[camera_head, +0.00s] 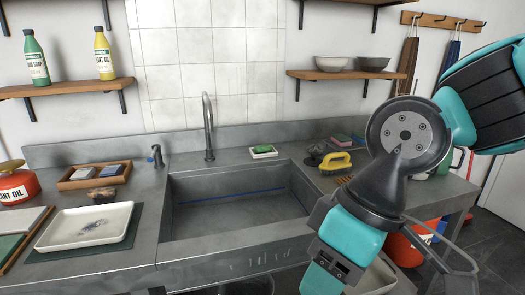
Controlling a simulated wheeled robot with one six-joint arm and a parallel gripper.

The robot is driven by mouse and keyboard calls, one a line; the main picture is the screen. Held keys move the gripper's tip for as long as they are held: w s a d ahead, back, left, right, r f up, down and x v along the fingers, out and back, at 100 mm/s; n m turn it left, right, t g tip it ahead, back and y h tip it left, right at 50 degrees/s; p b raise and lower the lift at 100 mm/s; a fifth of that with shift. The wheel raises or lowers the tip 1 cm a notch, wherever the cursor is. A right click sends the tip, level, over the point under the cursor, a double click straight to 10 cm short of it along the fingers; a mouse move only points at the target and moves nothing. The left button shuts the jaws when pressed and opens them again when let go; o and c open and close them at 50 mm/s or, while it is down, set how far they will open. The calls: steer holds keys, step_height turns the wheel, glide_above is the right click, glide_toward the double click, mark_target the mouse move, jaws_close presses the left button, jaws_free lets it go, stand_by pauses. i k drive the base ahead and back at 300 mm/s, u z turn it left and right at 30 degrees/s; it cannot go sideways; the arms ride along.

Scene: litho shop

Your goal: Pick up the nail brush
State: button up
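A brush with a yellow handle (336,160) lies on the steel counter just right of the sink basin, left of my arm. I cannot tell for sure whether it is the nail brush. A small brown item with a slatted look (344,180) lies in front of it, partly cut off by my arm. A brown, lumpy item (102,194) on the left counter is too small to identify. My arm fills the right of the view and runs out at the bottom edge. My gripper's fingers do not show.
The steel sink basin (235,215) is empty, with a tall tap (209,125) behind. A green bar lies on a white dish (266,155) at its back rim. A white tray (62,240), a wooden tray (70,184) and a red can (15,190) stand left. Shelves hang above.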

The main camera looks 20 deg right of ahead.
mark_target(97, 192)
steer(key=u, duration=2.3)
steer(key=i, duration=1.85)
steer(key=z, duration=2.25)
steer(key=i, duration=0.5)
steer(key=z, duration=0.05)
